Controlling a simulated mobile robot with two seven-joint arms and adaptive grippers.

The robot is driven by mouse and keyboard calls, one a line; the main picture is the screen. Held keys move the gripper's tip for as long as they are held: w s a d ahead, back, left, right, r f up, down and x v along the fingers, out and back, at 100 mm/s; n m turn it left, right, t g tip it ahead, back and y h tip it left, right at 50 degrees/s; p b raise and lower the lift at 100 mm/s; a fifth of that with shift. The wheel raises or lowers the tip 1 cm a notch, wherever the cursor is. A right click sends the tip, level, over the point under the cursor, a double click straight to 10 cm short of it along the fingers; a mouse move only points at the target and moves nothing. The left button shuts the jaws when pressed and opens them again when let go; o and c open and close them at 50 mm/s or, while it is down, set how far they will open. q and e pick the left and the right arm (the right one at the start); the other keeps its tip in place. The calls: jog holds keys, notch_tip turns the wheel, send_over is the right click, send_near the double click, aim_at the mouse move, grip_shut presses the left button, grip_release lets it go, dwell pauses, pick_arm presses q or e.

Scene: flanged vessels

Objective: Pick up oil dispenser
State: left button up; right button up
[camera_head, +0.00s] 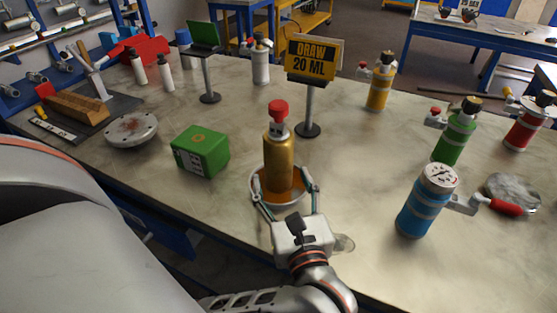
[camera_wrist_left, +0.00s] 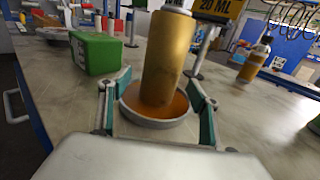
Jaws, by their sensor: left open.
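A gold cylinder with a red cap (camera_head: 278,155), which looks like the oil dispenser, stands upright in a shallow dish (camera_head: 262,197) with an orange inside. It also shows in the left wrist view (camera_wrist_left: 168,55), its top cut off by the frame edge. My left gripper (camera_head: 284,188) is open, with one finger on each side of the gold cylinder's lower part and the dish. In the left wrist view, the fingers of my left gripper (camera_wrist_left: 160,95) stand apart with gaps beside the cylinder. Whether either finger touches the dish is unclear. My right gripper is not in view.
A green box (camera_head: 201,151) sits left of the dish. A "DRAW 20 ML" sign (camera_head: 312,58) stands behind. A blue vessel with a gauge (camera_head: 427,203) stands at right, with green (camera_head: 455,137) and yellow (camera_head: 380,87) vessels beyond. Bare tabletop lies between.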

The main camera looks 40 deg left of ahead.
aim_at(278, 165)
pick_arm(q)
jog(key=x, duration=0.5)
jog(key=shift+r, duration=0.2)
jog(key=c, duration=1.5)
jog(key=shift+c, duration=0.3)
jog(key=shift+r, duration=0.1)
